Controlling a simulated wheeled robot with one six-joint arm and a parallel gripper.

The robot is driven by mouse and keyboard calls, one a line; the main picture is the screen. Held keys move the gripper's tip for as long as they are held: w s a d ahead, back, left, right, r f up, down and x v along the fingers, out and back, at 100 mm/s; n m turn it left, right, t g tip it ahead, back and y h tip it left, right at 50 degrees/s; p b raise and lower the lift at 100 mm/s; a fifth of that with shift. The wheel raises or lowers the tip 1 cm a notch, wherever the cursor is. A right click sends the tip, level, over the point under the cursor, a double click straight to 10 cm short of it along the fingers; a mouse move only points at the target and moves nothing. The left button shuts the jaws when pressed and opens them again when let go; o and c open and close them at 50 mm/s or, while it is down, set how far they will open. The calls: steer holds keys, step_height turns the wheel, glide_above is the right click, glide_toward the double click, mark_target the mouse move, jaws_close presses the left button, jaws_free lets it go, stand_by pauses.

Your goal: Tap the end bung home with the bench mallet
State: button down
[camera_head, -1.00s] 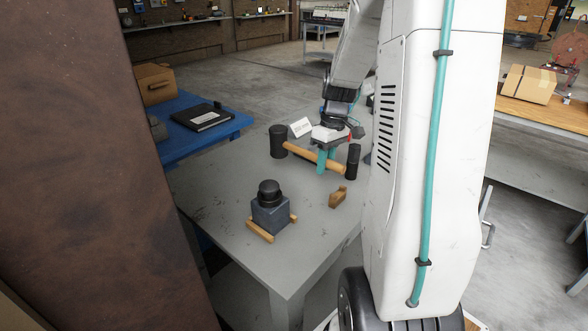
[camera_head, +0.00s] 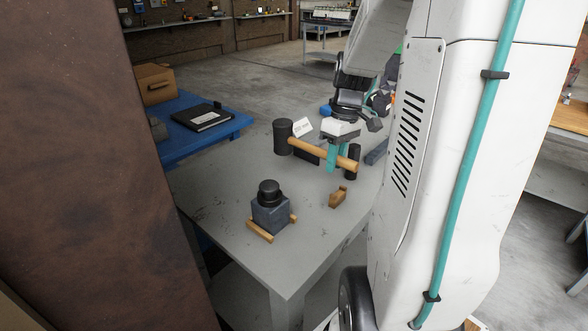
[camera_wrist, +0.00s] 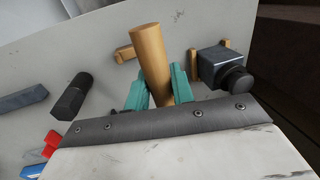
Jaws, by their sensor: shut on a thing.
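The mallet has a wooden handle (camera_head: 312,150) and a black cylindrical head (camera_head: 283,137). My gripper (camera_head: 337,157) has teal fingers shut on the handle and holds the mallet, seemingly a little above the bench. In the wrist view the handle (camera_wrist: 152,60) stands between the teal fingers (camera_wrist: 158,90); the mallet head is hidden there. The end bung (camera_head: 269,189) is a black round stepped cap on a dark block (camera_head: 270,214) near the bench front. It also shows in the wrist view (camera_wrist: 236,82), apart from the mallet.
Wooden strips (camera_head: 260,231) flank the block on the grey bench (camera_head: 215,185). A small wooden piece (camera_head: 338,197), a black cylinder (camera_head: 353,163), a white card (camera_head: 304,126) and a dark bar (camera_head: 376,152) are nearby. A brown panel (camera_head: 90,170) blocks the left.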

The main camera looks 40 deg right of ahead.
steer(key=s+a+r, duration=0.3)
steer(key=s+r, duration=0.4)
steer(key=s, duration=0.1)
steer(key=shift+a, duration=0.4)
stand_by(0.5)
stand_by(0.3)
